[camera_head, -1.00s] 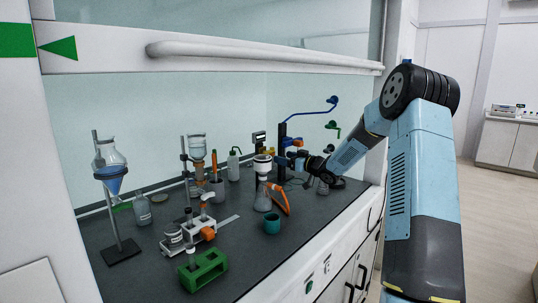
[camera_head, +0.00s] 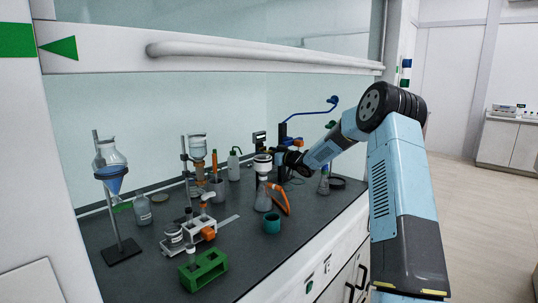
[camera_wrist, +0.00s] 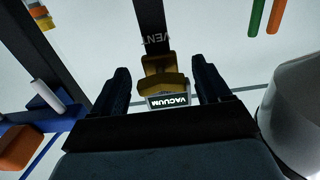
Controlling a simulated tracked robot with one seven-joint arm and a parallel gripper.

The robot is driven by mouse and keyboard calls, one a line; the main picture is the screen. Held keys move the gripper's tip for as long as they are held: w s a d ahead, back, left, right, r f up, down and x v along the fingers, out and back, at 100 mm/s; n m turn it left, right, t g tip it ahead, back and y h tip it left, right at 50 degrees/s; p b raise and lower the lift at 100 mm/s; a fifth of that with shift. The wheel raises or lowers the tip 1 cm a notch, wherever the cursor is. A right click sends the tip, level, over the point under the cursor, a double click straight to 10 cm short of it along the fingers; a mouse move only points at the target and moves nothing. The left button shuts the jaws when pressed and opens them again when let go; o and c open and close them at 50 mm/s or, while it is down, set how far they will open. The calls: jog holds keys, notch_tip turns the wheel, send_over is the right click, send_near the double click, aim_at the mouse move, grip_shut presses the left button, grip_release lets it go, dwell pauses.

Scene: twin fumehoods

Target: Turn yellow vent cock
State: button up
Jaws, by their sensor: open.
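The yellow vent cock (camera_wrist: 165,72) shows in the wrist view as a dull yellow handle below a dark strip marked VENT (camera_wrist: 154,30). A small VACUUM label (camera_wrist: 168,100) sits just under it. My gripper (camera_wrist: 161,76) is open, with one dark finger on each side of the cock and a visible gap to each. In the head view my gripper (camera_head: 279,157) is at the dark post behind the filter flask. The cock cannot be made out clearly there.
A filter flask (camera_head: 263,200) with an orange tube (camera_head: 284,200) stands close in front of my gripper. A blue lever (camera_head: 332,101) is above. A flask (camera_head: 324,184) stands beneath my forearm.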

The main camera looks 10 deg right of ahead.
jog(key=shift+c, duration=0.4)
jog(key=c, duration=0.9)
jog(key=shift+d, duration=0.15)
jog(key=shift+c, duration=0.4)
